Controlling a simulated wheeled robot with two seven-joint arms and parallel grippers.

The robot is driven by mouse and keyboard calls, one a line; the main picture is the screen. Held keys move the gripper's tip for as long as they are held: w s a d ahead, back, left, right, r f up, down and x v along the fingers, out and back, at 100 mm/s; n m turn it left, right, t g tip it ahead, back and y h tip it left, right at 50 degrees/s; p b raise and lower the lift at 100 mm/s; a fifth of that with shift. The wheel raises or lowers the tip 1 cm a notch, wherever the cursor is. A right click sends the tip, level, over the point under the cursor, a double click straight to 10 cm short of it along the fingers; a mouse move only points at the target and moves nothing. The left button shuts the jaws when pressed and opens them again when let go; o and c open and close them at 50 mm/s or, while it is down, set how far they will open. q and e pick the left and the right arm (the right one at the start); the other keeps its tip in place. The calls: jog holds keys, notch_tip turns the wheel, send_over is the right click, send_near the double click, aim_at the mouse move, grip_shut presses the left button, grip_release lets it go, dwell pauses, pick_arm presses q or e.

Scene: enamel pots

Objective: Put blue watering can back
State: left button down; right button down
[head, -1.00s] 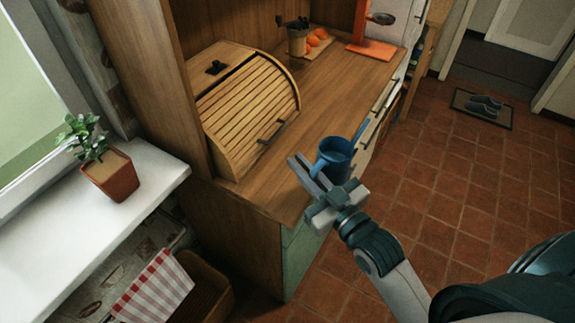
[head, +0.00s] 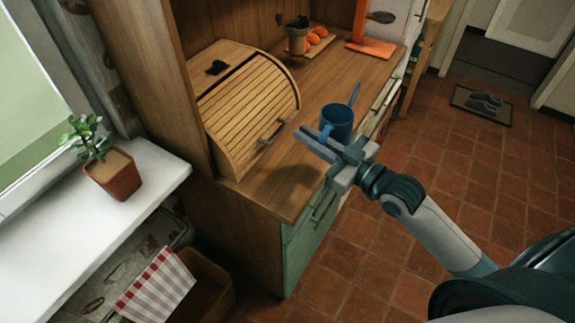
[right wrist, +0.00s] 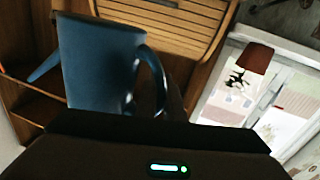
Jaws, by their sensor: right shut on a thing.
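The blue watering can (head: 338,122) is in my right gripper (head: 318,145), whose fingers are shut at its handle side. The can looks upright, with its thin spout pointing away, and appears held above the front edge of the wooden counter (head: 335,85). In the right wrist view the can (right wrist: 98,65) fills the upper left, with its looped handle running down toward the gripper. The dark gripper body hides the fingertips and the grip itself there. My left gripper is not in view.
A roll-top bread box (head: 245,105) stands on the counter left of the can. A potted plant (head: 115,175) stands on the white sill. Counter between box and stand is clear.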

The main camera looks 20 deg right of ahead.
jog(key=shift+a, duration=0.1)
jog(key=w+a+f+p, duration=0.3)
jog(key=w+a+f, duration=0.3)
jog(key=a, duration=0.3)
jog(key=shift+w+a+f, duration=0.2)
jog(key=shift+a+f, duration=0.1)
jog(key=shift+f, duration=0.1)
jog(key=shift+f+p, duration=0.55)
jog(key=shift+f, duration=1.45)
